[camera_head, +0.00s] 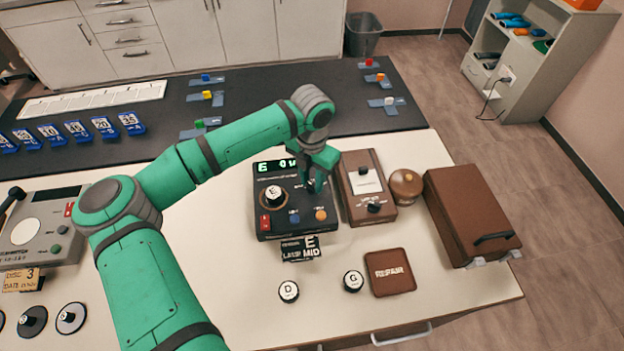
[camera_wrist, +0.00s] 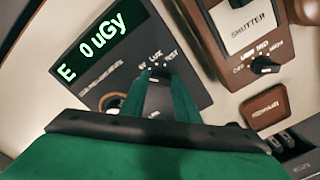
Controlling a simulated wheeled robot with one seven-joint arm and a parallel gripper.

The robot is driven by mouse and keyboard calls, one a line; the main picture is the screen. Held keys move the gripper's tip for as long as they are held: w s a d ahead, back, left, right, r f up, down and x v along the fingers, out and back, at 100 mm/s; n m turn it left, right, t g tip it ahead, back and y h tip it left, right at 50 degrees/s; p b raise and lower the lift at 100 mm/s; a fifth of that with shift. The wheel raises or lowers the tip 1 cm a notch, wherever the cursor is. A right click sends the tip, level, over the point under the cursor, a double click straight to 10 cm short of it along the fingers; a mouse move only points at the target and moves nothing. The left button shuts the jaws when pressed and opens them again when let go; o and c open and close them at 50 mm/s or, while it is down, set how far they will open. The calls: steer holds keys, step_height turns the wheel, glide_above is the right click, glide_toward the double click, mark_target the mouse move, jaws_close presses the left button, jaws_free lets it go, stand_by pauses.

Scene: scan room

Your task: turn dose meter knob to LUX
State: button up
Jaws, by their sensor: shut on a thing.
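The dark dose meter (camera_head: 268,231) stands on the white table top. Its green display (camera_wrist: 103,42) reads "E 0 uGy" in the wrist view. My gripper (camera_head: 317,184) reaches down over the meter's right side. In the wrist view my gripper (camera_wrist: 160,80) is shut on the meter's selector knob (camera_wrist: 159,77). The LUX label shows just beyond the fingertips, with TEST to its right. Other labels by the knob are partly covered by the fingers. I cannot tell exactly which label the pointer faces.
A brown shutter box (camera_head: 380,211) with a knob stands close to the meter's right. Beyond it are a round brown object (camera_head: 406,185) and a brown case (camera_head: 462,210). A card (camera_head: 300,248), round knobs marked D (camera_head: 288,291) and G (camera_head: 353,281), and a REPAIR mat (camera_head: 391,286) lie in front.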

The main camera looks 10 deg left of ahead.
mark_target(312, 184)
steer(key=m, duration=0.5)
steer(key=shift+a+r+m, duration=0.1)
steer(key=shift+m, duration=0.3)
steer(key=shift+c, duration=0.2)
steer(key=m, duration=0.5)
steer(key=shift+m, duration=0.3)
steer(key=o, duration=1.1)
steer(key=shift+c, duration=0.2)
step_height(312, 184, up, 11)
